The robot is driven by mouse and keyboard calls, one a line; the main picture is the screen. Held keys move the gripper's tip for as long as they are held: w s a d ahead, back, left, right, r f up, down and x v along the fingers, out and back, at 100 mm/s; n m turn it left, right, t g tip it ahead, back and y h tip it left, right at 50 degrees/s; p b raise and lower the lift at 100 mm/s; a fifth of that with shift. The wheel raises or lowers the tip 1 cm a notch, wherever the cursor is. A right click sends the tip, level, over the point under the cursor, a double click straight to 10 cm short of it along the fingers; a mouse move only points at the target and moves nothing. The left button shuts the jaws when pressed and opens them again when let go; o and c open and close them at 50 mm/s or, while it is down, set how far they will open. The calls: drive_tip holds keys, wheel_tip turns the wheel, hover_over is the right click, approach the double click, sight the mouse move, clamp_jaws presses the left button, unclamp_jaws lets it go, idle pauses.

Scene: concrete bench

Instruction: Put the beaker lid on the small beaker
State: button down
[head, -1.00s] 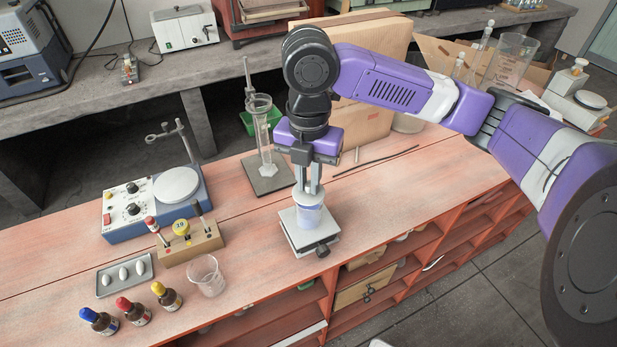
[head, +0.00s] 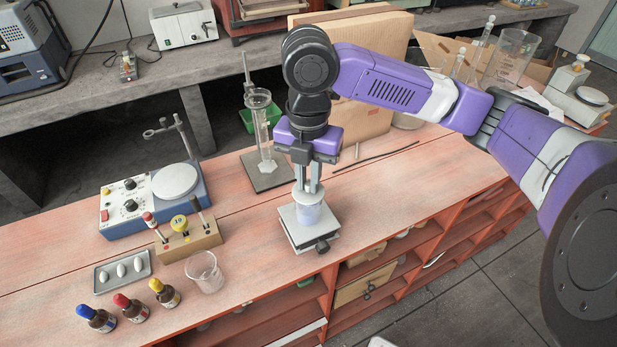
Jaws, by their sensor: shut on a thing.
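My gripper (head: 307,189) points straight down over the lab jack. Its fingers are shut on the pale beaker lid (head: 307,196), a thin disc at the mouth of the small beaker (head: 309,215). The beaker stands upright on the lab jack's plate (head: 291,222) and looks whitish or pale blue. The lid looks level and at the rim; whether it is fully seated cannot be told. The fingertips partly cover the lid.
An empty glass beaker (head: 205,272) stands at the bench's front left, near dropper bottles (head: 129,308) and a wooden rack (head: 188,242). A stand with a glass cylinder (head: 260,130) is behind my gripper. Bench to the right is mostly clear.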

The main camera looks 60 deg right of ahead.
sight(308, 183)
drive_tip(key=shift+f, duration=0.25)
idle(0.4)
drive_tip(key=c, duration=0.9)
unclamp_jaws()
drive_tip(key=shift+c, duration=0.2)
drive_tip(key=shift+r, duration=0.1)
drive_tip(key=shift+r+p, duration=2.6)
drive_tip(key=shift+r, duration=0.9)
